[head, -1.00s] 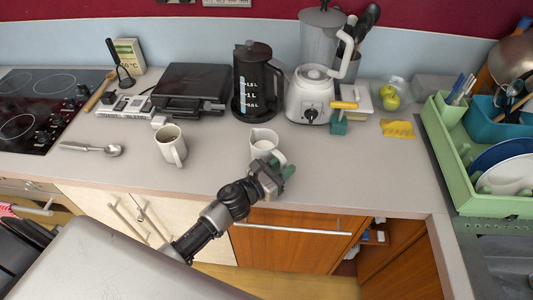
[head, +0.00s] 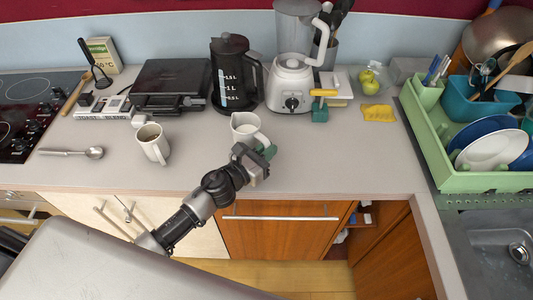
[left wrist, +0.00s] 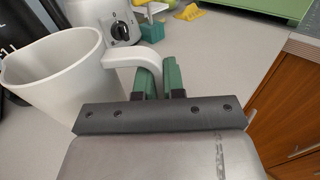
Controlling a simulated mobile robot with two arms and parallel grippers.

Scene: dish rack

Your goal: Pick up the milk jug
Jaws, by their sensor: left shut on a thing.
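The milk jug (head: 243,124) is white and upright at the middle of the counter, below the dark kettle in the head view. It also shows at the left of the left wrist view (left wrist: 60,75), with its handle (left wrist: 133,58) reaching right. My left gripper (head: 267,150) comes from the front. Its green fingers (left wrist: 160,78) are shut on the jug's handle. Whether the jug's base touches the counter is unclear. My right gripper is not in view.
A white mug (head: 152,144) stands left of the jug. Behind are the kettle (head: 231,78), the blender (head: 290,86) and a dark grill (head: 172,86). A yellow cloth (head: 379,113) and green dish rack (head: 428,133) are right. The counter between jug and rack is clear.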

